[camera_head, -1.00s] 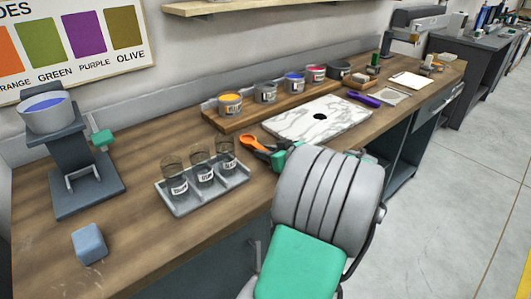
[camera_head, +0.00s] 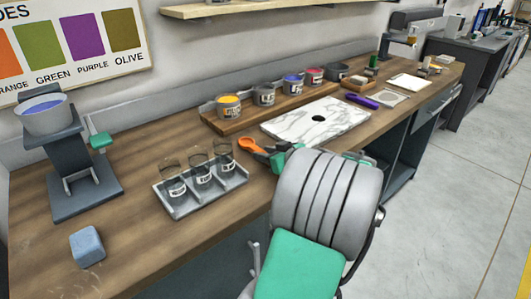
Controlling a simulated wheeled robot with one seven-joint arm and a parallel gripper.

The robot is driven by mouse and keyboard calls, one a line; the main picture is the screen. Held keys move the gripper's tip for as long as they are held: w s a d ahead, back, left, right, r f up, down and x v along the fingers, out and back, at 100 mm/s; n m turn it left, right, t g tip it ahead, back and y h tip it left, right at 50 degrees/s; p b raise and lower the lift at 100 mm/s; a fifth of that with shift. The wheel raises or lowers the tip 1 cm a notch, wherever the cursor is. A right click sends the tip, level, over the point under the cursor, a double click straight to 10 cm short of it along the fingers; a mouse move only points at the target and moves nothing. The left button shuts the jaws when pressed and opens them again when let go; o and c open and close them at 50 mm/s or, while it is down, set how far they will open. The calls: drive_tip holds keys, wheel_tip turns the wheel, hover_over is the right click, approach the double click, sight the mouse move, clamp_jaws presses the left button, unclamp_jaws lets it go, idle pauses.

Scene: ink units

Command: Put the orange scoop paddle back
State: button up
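The orange scoop paddle (camera_head: 248,145) is at the left of my gripper (camera_head: 272,155), its rounded end pointing left. Its other end runs in between the dark fingers, which look shut on it. It appears just above the wood worktop, between the tray of glass jars and the white marbled slab. My own grey and green arm hides much of the gripper. A purple paddle (camera_head: 362,101) lies beyond the slab, near the right end of the worktop.
The grey tray (camera_head: 212,194) with three labelled jars is left of the gripper. The marbled slab (camera_head: 335,118) is right of it. Ink tins stand on a wooden rack (camera_head: 240,122) behind. A scale-like stand (camera_head: 85,200) and a blue block (camera_head: 87,246) are at left.

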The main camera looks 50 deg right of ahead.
drive_tip(key=shift+s+a+f, duration=0.1)
drive_tip(key=shift+s+a, duration=0.15)
drive_tip(key=shift+s, duration=0.1)
drive_tip(key=v, duration=1.1)
drive_tip(key=shift+r, duration=0.45)
